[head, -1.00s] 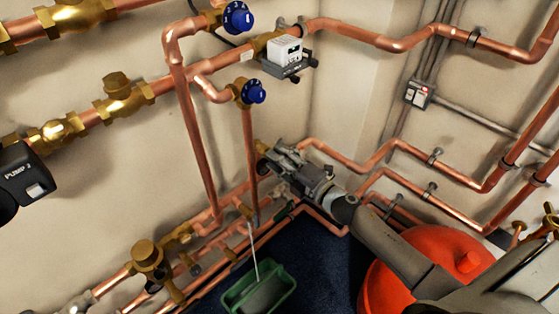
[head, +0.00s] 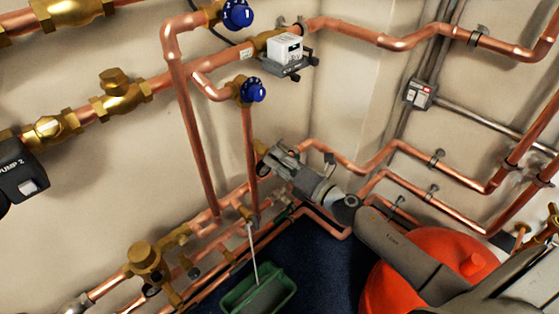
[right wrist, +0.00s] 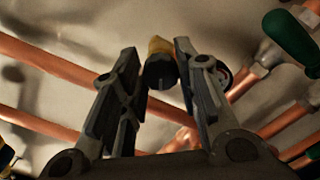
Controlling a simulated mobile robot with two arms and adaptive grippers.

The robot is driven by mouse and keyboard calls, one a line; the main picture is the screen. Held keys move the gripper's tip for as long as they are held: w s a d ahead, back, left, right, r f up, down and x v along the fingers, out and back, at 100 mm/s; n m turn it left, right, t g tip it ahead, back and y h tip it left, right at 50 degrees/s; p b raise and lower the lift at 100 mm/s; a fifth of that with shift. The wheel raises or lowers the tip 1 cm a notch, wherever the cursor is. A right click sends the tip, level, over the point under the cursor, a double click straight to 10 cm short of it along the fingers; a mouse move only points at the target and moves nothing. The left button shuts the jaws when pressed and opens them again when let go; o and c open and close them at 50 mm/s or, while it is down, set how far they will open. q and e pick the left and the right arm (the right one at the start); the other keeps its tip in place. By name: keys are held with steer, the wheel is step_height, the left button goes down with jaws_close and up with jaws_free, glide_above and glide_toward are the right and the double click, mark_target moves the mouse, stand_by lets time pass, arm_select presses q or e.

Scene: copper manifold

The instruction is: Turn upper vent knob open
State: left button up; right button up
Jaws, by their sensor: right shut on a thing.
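The vent knob (right wrist: 159,69) is a small dark cap on a brass fitting, between my fingertips in the right wrist view. In the head view its brass fitting (head: 260,146) shows just beyond my gripper, while the knob itself is mostly hidden. My right gripper (head: 268,158) reaches in from the lower right and is shut on the knob. Its two fingers also show in the right wrist view (right wrist: 157,68), one on each side of the knob. How far the knob is turned cannot be told. My left gripper is not in view.
Copper pipes (head: 192,135) run along the walls close around my gripper. Two blue knobs (head: 252,90) sit above it. A green tray (head: 285,278) with a white tube stands below, and a red vessel (head: 385,292) lies under my right arm. A green handle (right wrist: 291,42) is at the right.

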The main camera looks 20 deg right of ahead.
steer(key=shift+f, duration=0.1)
stand_by(0.4)
steer(key=o, duration=1)
steer(key=v, duration=1.2)
